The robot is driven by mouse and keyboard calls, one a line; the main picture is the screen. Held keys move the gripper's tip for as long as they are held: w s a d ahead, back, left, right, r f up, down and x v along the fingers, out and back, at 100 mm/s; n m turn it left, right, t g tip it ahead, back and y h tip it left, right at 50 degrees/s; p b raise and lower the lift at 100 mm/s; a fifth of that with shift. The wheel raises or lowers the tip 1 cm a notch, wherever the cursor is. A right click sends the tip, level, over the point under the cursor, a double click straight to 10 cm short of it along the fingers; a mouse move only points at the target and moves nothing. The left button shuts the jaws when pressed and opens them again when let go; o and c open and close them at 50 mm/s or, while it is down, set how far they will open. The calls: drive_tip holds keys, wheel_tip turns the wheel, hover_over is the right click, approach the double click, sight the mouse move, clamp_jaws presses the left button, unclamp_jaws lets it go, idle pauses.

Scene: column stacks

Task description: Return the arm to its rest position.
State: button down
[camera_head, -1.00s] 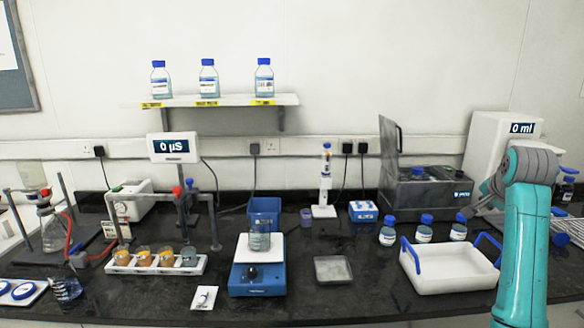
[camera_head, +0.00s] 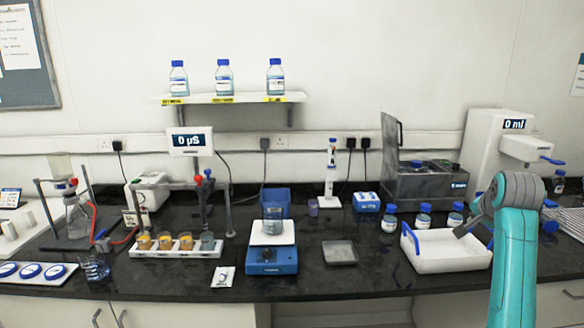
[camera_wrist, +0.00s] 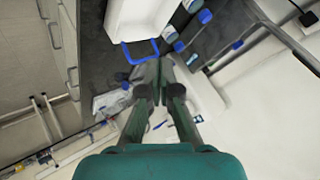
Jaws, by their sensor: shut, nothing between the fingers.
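My teal and grey arm (camera_head: 515,250) stands bent at the right of the head view. Its dark gripper (camera_head: 461,231) points left and down, in front of the right part of the white tray (camera_head: 440,262) with blue handles. I cannot tell from this view how far it is from the tray. In the wrist view my gripper (camera_wrist: 161,66) has its two fingers close together, shut and empty. The tray (camera_wrist: 128,22) and its blue handle lie just past the fingertips there.
Blue-capped bottles (camera_head: 423,217) stand behind the tray. A dark lidded unit (camera_head: 425,185) and a white dispenser (camera_head: 490,145) are behind them. A blue balance (camera_head: 271,262) bears a beaker (camera_head: 272,227).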

drive_tip(key=s+a+f+n+t, duration=0.1)
drive_tip(key=s+a+f+n, duration=0.3)
drive_tip(key=f, duration=0.8)
drive_tip(key=s+a+f+m, duration=0.1)
drive_tip(key=s+a+f, duration=0.3)
drive_tip(key=f, duration=0.8)
drive_tip(key=s+a+f+n+t+y, duration=0.1)
drive_tip(key=s+a+f+n+t, duration=0.15)
drive_tip(key=s+a+f, duration=1)
drive_tip(key=s+a+f+n+t+y, duration=0.1)
drive_tip(key=s+a+n, duration=0.15)
drive_tip(key=s, duration=0.95)
drive_tip(key=s+a+n, duration=0.2)
drive_tip(key=s+a, duration=0.1)
drive_tip(key=s, duration=0.9)
drive_tip(key=s+a+r+n, duration=0.1)
drive_tip(key=s+r, duration=0.5)
drive_tip(key=s, duration=0.3)
drive_tip(key=s+a+r+n+t+y, duration=0.1)
drive_tip(key=s+a+r+n, duration=0.1)
drive_tip(key=s+r, duration=0.3)
drive_tip(key=v, duration=0.3)
drive_tip(key=shift+s, duration=0.45)
